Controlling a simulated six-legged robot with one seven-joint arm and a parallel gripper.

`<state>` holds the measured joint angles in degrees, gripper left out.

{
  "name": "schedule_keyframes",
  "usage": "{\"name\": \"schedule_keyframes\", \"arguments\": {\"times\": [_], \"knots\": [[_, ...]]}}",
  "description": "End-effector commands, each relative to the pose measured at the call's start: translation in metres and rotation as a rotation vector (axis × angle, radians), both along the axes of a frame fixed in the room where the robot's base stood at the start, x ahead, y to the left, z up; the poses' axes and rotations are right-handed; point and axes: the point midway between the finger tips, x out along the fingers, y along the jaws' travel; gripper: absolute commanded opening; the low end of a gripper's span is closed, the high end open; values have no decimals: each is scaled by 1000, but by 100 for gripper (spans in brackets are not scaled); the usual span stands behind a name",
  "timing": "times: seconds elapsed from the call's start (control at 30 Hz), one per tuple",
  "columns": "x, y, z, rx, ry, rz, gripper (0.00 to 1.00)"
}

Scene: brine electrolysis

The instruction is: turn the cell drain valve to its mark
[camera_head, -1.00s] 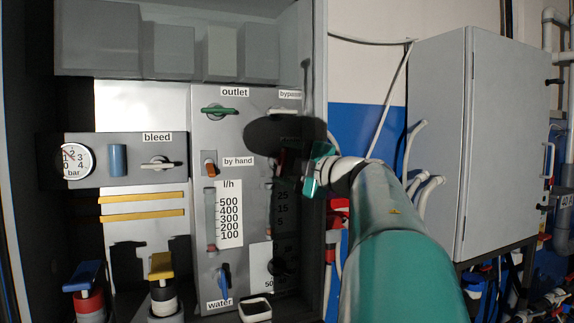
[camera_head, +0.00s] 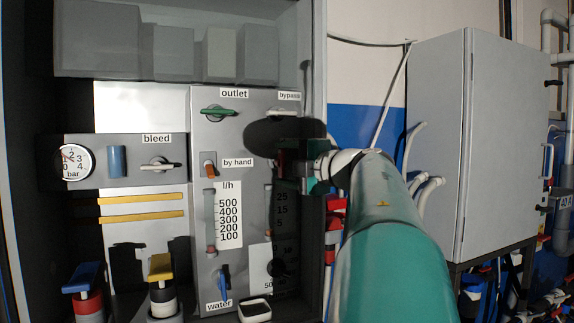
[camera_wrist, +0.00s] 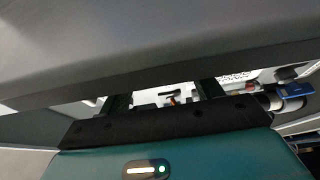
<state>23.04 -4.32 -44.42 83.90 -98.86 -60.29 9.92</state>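No valve in view carries a readable cell drain label, so I cannot tell which one it is. My gripper (camera_head: 296,164) is in front of the right part of the grey panel in the head view, its fingertips dark and hard to make out. In the wrist view my gripper (camera_wrist: 164,97) has two dark fingers wide apart. A small orange-red and dark handle (camera_wrist: 172,98) shows between them, farther off, with nothing held.
A blue handle (camera_head: 82,277) and a yellow handle (camera_head: 161,266) stand low at left. A flow gauge (camera_head: 229,215) is on the panel. A grey cabinet (camera_head: 440,130) stands at right. A grey surface (camera_wrist: 150,45) fills the top of the wrist view, close to my gripper.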

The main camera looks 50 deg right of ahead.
Motion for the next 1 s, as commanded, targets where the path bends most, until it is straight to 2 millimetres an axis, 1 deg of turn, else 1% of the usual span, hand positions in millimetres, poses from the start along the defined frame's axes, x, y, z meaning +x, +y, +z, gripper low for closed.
{"name": "schedule_keyframes", "arguments": {"times": [0.03, 0.07, 0.1, 0.37, 0.47, 0.57, 0.67, 0.9, 1.0], "knots": [[0, 0, 0, 0, 0, 1, 76], [0, 0, 0, 1, 0, 1, 81], [0, 0, 0, 1, 0, 0, 84], [-1, 0, 0, 2, -1, -1, 84], [-6, 0, 1, 2, -2, -3, 84], [-19, 2, 2, 1, -4, -3, 84], [-38, 5, 1, 1, -4, -3, 84], [-92, 13, 2, 0, -5, -3, 84], [-111, 16, 1, 1, -3, -2, 84]]}}
